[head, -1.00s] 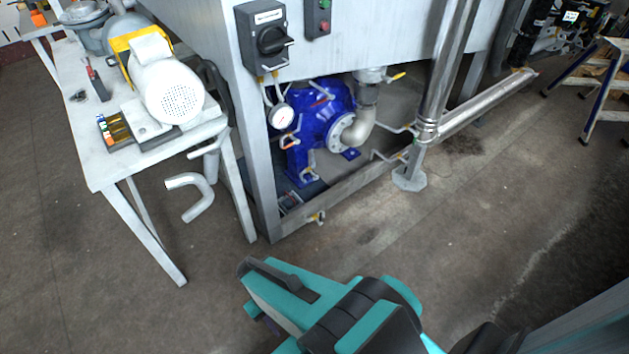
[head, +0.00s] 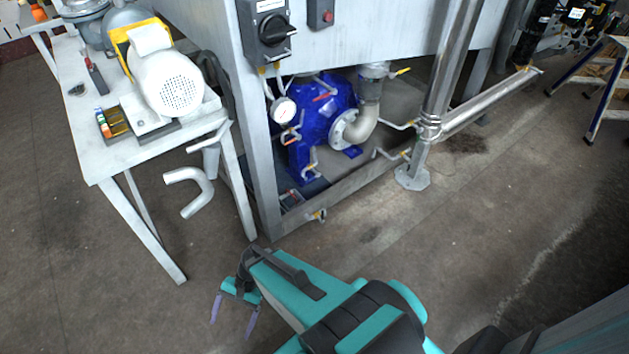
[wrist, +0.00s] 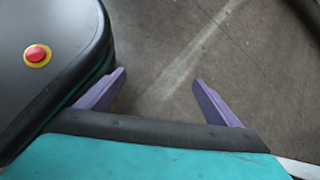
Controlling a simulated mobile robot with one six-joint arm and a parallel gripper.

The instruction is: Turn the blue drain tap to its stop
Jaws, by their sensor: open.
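My gripper (head: 233,314) is open and empty, with its two purple fingers pointing down above the bare floor. In the wrist view my gripper (wrist: 158,88) has the fingers spread with only floor between them. I cannot pick out a blue-handled drain tap. A blue pump (head: 318,122) stands inside the metal frame ahead, well beyond the gripper. A small tap with a yellow handle (head: 318,215) sits low on the frame's bottom rail. Another yellow-handled fitting (head: 401,71) is by the pump's pipe, and a red lever (head: 326,97) is on the pump.
A grey bench (head: 97,160) with a white motor (head: 168,85) stands at left. A bent pipe (head: 190,190) shows beside its legs. A steel pipe post (head: 432,110) stands right of the pump. A stepladder (head: 603,90) is at far right. The floor between is clear.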

